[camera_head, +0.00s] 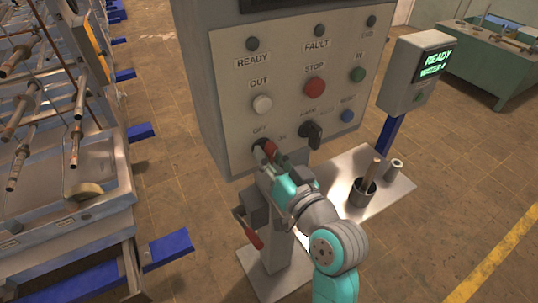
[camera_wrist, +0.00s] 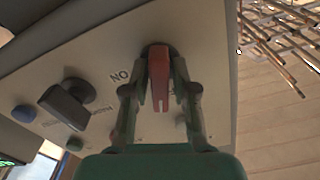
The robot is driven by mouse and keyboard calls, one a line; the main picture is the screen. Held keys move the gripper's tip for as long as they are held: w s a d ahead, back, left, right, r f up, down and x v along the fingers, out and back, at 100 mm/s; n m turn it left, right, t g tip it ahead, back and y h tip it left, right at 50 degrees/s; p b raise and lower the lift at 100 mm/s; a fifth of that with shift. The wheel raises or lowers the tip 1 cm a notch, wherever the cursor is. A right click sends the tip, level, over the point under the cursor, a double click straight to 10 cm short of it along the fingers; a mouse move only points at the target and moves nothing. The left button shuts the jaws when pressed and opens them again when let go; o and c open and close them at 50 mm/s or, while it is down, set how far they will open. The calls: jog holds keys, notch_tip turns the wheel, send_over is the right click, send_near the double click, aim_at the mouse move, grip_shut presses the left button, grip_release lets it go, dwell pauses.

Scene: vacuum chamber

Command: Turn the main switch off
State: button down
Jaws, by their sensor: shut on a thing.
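The main switch is a red handle (camera_head: 270,148) on a dark round base, low on the grey control panel (camera_head: 225,85). The letters OFF are above it to the left and ON to its right. In the wrist view the red handle (camera_wrist: 159,75) stands nearly upright between my fingers, with the ON label upside down to its left; the other label is mostly hidden by a finger. My gripper (camera_head: 267,155) is shut on the red handle; it also shows in the wrist view (camera_wrist: 160,95). The fingers partly hide the handle in the head view.
A black selector knob (camera_head: 312,134) is right of the switch, with white (camera_head: 262,104), red (camera_head: 315,87) and blue (camera_head: 347,115) buttons above and beside it. A steel shelf (camera_head: 345,165) with a cup (camera_head: 362,191) lies below right. A rack cart (camera_head: 70,190) stands left.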

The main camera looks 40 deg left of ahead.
jog(key=shift+n, duration=1.7)
jog(key=c, duration=1.1)
grip_release()
jog(key=v, duration=1.2)
jog(key=shift+f, duration=0.1)
